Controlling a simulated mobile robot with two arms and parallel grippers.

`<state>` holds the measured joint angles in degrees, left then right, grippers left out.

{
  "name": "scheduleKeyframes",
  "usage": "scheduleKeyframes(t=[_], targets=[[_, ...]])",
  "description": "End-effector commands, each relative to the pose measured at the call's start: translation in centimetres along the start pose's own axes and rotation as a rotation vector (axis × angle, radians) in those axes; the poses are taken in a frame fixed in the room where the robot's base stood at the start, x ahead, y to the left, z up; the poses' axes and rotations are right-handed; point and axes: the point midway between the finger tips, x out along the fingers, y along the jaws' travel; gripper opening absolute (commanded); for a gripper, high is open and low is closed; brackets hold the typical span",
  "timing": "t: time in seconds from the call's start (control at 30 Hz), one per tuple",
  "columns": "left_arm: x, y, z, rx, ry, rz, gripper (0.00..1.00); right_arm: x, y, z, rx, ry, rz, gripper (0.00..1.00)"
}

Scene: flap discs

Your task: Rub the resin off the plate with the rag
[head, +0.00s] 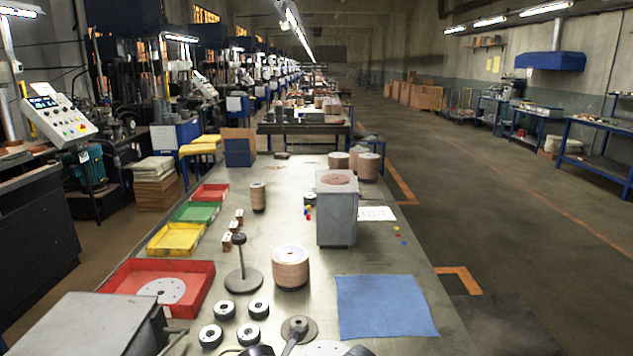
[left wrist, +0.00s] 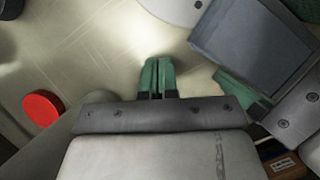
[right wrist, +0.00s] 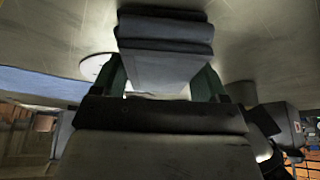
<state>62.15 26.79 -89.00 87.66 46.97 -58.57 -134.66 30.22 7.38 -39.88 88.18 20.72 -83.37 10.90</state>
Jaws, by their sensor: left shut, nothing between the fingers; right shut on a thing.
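The plate is a pale disc with a hole, cut off at the near edge of the head view (head: 325,348). It also shows at the top of the left wrist view (left wrist: 172,8) and behind the right gripper (right wrist: 93,67). My right gripper (right wrist: 160,78) is shut on a thick grey folded pad, which looks like the rag (right wrist: 165,48). The rag is beside the plate in the left wrist view (left wrist: 252,42); contact cannot be told. My left gripper (left wrist: 157,66) is shut and empty, left of the rag. I cannot make out resin on the visible plate part.
A blue cloth (head: 388,306) lies flat on the metal table at the right. A red tray (head: 120,285) holds another holed disc. Several dark rings, a round-based stand (head: 242,278) and a brown disc stack (head: 290,267) stand left and ahead. A grey box (head: 337,215) stands farther back.

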Motion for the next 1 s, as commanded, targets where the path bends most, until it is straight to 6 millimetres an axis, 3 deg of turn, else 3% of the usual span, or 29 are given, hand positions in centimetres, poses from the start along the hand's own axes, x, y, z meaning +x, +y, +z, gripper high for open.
scheduleKeyframes(t=[0.53, 1.0], targets=[[0.0, 0.0, 0.0, 0.000, 0.000, 0.000, 0.00, 0.8, 2.4, -2.5, 0.000, 0.002, 0.000, 0.46], [0.0, 0.0, 0.0, 0.000, 0.000, 0.000, 0.00, 0.1, 0.2, -0.2, -0.002, 0.001, 0.000, 0.46]])
